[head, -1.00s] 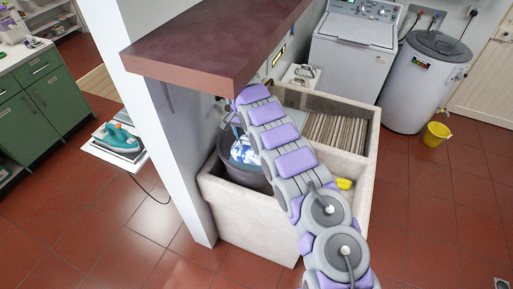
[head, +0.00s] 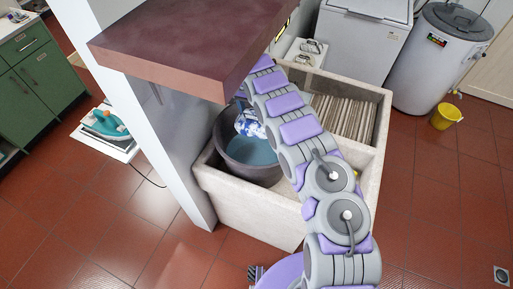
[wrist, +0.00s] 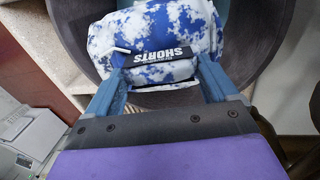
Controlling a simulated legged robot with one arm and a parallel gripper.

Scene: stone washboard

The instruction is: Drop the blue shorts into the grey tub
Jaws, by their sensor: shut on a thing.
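The blue shorts (wrist: 165,32) are a bundle of blue and white tie-dye cloth with a black "SHORTS" label. My gripper (wrist: 163,72) is shut on the near edge of the bundle, one blue finger on each side. In the head view the shorts (head: 248,122) show over the far part of the grey tub (head: 236,170), beside my arm. The tub is round and dark grey, with blue, water-like content visible. Its right side is hidden behind my arm. In the wrist view the tub's dark wall (wrist: 268,60) surrounds the shorts. I cannot tell whether the shorts touch it.
The tub stands in the left basin of a pale stone sink (head: 250,220); a ribbed washboard (head: 343,116) fills the far basin. A dark red shelf (head: 180,55) and white wall post (head: 185,180) crowd the left. A yellow bucket (head: 445,117) stands on open floor at right.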

